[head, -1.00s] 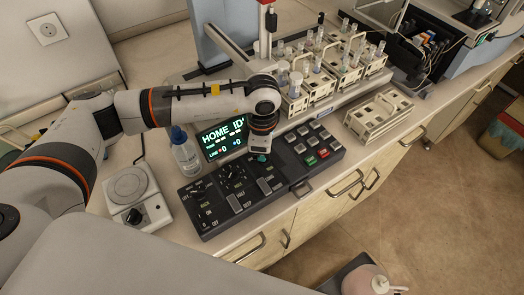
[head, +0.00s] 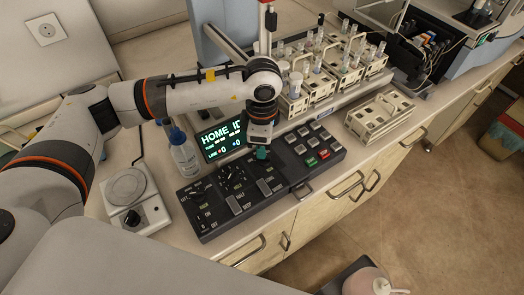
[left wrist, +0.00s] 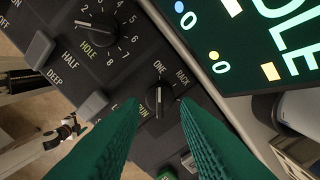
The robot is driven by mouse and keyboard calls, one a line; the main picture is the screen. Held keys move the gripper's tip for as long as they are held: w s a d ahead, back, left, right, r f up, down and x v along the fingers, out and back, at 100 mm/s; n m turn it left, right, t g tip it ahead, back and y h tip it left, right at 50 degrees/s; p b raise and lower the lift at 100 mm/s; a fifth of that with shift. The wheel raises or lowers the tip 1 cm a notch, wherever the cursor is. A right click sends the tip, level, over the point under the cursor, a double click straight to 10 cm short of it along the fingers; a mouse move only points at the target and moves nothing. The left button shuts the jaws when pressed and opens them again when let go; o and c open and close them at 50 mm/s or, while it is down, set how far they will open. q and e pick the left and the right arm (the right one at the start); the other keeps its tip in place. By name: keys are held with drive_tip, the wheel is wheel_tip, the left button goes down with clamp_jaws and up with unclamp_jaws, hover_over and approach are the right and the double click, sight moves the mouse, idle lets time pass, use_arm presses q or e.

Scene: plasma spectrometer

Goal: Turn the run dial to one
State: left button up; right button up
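The run dial (left wrist: 160,99) is a small black knob on the dark control panel (head: 203,219), with the printed words ONE, RACK and RUN around it. A pale mark shows on its face, but I cannot tell exactly which label it points at. My left gripper (left wrist: 158,106) is open and empty, its two green fingers on either side of the dial in the left wrist view. I cannot tell whether they touch it. In the head view, the left gripper (head: 262,153) points down over the panel and hides the dial. The right gripper is not in view.
A lit display (head: 222,139) stands behind the panel, with a clear bottle (head: 184,155) to its left. A hotplate (head: 128,187) is left of the panel. Tube racks (head: 318,85) stand behind right, and an empty rack (head: 378,115) is to the right. A larger hole dial (left wrist: 97,28) is nearby.

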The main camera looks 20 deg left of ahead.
use_arm(q)
wheel_tip(320, 180, up, 9)
drive_tip(key=b, duration=0.2)
drive_tip(key=shift+f, duration=0.2)
idle(0.4)
